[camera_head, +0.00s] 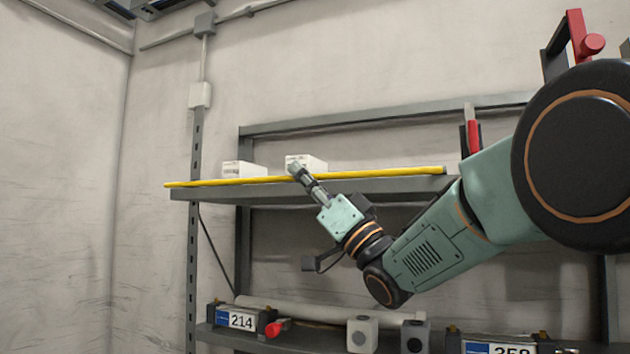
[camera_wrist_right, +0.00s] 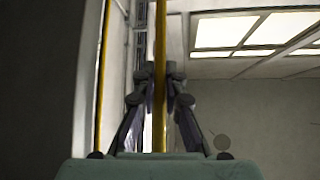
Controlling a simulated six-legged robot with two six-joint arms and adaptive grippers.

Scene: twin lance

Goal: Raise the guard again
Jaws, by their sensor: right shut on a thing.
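The guard appears to be the long yellow bar (camera_head: 228,182), which lies nearly level along the front edge of the upper shelf (camera_head: 232,193). My right gripper (camera_head: 296,171) is shut on the bar near its middle; the fingers hide a short piece of it. In the right wrist view the yellow bar (camera_wrist_right: 160,45) runs between the two fingers of my right gripper (camera_wrist_right: 162,80). My left gripper is not in view.
White boxes (camera_head: 240,169) sit on the upper shelf behind the bar. The lower shelf holds a unit marked 214 (camera_head: 241,320), a pale tube (camera_head: 320,313) and grey blocks (camera_head: 361,335). A red handle (camera_head: 473,137) stands near the bar's right end. A second yellow line (camera_wrist_right: 102,70) shows in the wrist view.

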